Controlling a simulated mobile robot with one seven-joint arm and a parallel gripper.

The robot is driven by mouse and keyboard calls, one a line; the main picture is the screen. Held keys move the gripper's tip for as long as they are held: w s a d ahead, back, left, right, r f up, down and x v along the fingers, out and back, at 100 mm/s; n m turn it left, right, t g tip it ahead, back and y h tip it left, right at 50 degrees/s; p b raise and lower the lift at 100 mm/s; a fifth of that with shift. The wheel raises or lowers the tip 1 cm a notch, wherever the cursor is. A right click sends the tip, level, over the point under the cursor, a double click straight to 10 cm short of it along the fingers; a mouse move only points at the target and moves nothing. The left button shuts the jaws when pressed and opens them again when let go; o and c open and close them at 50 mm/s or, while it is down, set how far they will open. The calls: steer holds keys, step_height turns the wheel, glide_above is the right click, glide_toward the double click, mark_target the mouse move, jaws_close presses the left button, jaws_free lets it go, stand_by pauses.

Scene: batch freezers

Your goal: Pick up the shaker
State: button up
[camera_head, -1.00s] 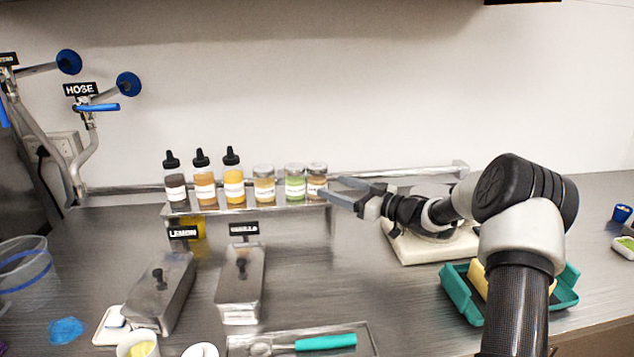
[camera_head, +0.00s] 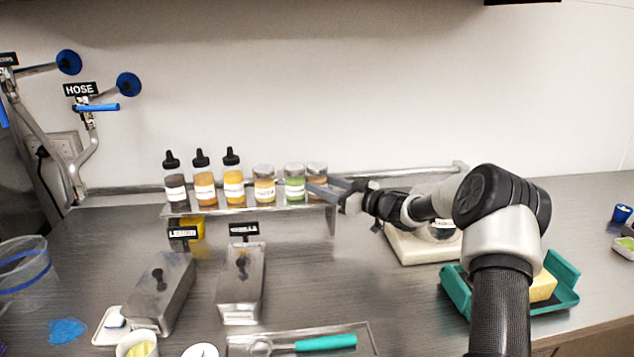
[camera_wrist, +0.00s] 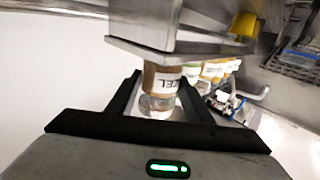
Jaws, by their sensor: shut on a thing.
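The shaker (camera_head: 317,172) is a short clear jar with a light lid, brown contents and a white label, at the right end of the raised metal shelf. My gripper (camera_head: 324,188) reaches in from the right with its fingers on either side of it and is shut on it. The fingers hide part of the shaker in the head view. In the wrist view the shaker (camera_wrist: 162,80) appears upside down between the fingers, its label partly readable as ending in "EL". It still appears at shelf level; I cannot tell whether its base touches the shelf.
Similar shakers with green (camera_head: 294,184) and tan (camera_head: 264,186) contents stand close to its left, then black-capped squeeze bottles (camera_head: 233,178). A rail runs behind the shelf (camera_head: 255,209).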

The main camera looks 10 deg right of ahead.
steer(key=shift+d+r, duration=0.1)
steer(key=shift+s+d+r, duration=0.1)
steer(key=shift+s+r, duration=0.05)
steer(key=shift+r, duration=0.05)
steer(key=s+d+r+p, duration=0.1)
steer(key=s+d+r, duration=0.6)
steer(key=s+d, duration=0.2)
steer(key=shift+s+d+r, duration=0.2)
steer(key=shift+s+d, duration=0.05)
steer(key=shift+s, duration=0.1)
